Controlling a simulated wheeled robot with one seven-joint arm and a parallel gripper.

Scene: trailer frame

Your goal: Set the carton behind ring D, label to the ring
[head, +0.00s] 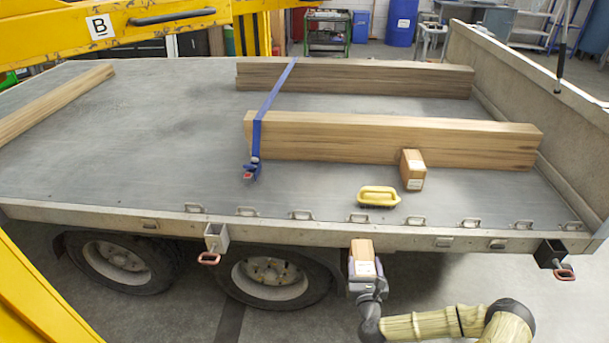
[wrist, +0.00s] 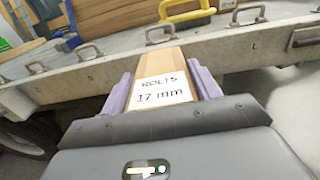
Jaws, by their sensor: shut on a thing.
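My gripper (head: 364,282) is shut on a small brown carton (head: 362,248), held just outside the trailer's near side rail. In the wrist view the carton (wrist: 163,62) stands between the two purple fingers, with a white label (wrist: 163,90) facing the camera; it seems to read "BOLTS 17 mm". Lashing rings line the near deck edge; one ring (head: 358,218) is just beyond the carton, and a ring (wrist: 160,33) shows past it in the wrist view. Letters mark the rail, an "L" at right among them; I cannot tell which ring is D.
A yellow-handled object (head: 379,196) lies on the deck behind the rings. Another labelled carton (head: 412,170) stands right of it, against a long timber beam (head: 390,138). A blue strap (head: 268,110) crosses the beams.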

